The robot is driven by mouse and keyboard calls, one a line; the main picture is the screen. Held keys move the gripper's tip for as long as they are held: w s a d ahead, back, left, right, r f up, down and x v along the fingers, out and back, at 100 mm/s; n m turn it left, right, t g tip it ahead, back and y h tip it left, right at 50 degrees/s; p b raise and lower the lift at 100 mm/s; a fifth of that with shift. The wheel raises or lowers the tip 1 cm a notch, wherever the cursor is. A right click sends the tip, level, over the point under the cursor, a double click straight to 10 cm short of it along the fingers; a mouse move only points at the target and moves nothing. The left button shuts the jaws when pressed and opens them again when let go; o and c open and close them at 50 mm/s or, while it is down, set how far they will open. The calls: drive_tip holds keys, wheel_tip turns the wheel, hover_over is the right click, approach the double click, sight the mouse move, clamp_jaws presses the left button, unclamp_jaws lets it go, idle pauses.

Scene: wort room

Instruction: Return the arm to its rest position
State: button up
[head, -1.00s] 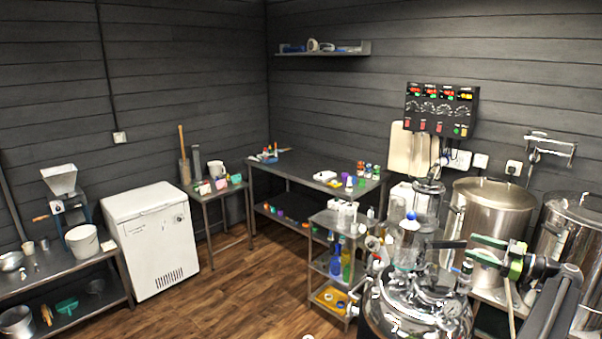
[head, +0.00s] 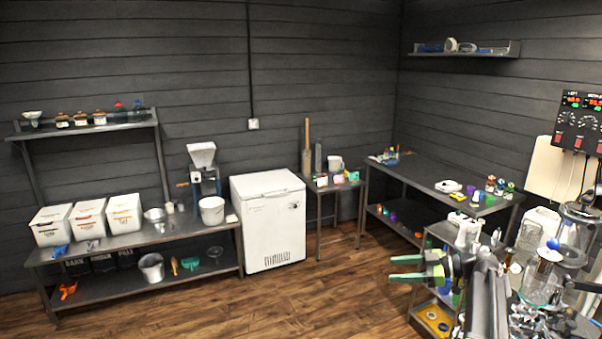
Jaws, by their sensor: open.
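My gripper (head: 402,268) shows at the lower right of the head view, with green fingers spread apart, pointing left. Nothing is between its fingers. My dark arm runs from it down to the bottom edge. The gripper overlaps the small shelf trolley (head: 432,322) in the picture and hides part of it; I cannot tell how far apart they are.
Glass vessels (head: 540,280) stand right of my arm. A steel table (head: 440,190) with small coloured items is behind. A white chest freezer (head: 270,222) and a bench with white bins (head: 88,220) stand left. The wooden floor (head: 300,300) ahead is clear.

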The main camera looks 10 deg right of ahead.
drive_tip(key=s+a+f+m+g+h, duration=0.1)
drive_tip(key=s+a+f+g+h, duration=0.2)
drive_tip(key=a, duration=0.7)
drive_tip(key=s+a+f+g+b, duration=0.1)
drive_tip(key=s+a+f, duration=0.1)
drive_tip(key=a+f, duration=0.5)
drive_tip(key=s+a+f+m+g+h, duration=0.1)
drive_tip(key=s+a+f+g+h, duration=0.15)
drive_tip(key=a, duration=0.95)
drive_tip(key=s+a+f+m+h, duration=0.2)
drive_tip(key=s+f+m+h, duration=0.15)
drive_tip(key=s, duration=0.25)
drive_tip(key=s+d+f+m+h, duration=0.2)
drive_tip(key=d+m+h, duration=0.2)
drive_tip(key=d+m, duration=0.5)
drive_tip(key=shift+s+f+b, duration=0.15)
drive_tip(key=shift+f+b, duration=0.2)
drive_tip(key=shift+f, duration=0.05)
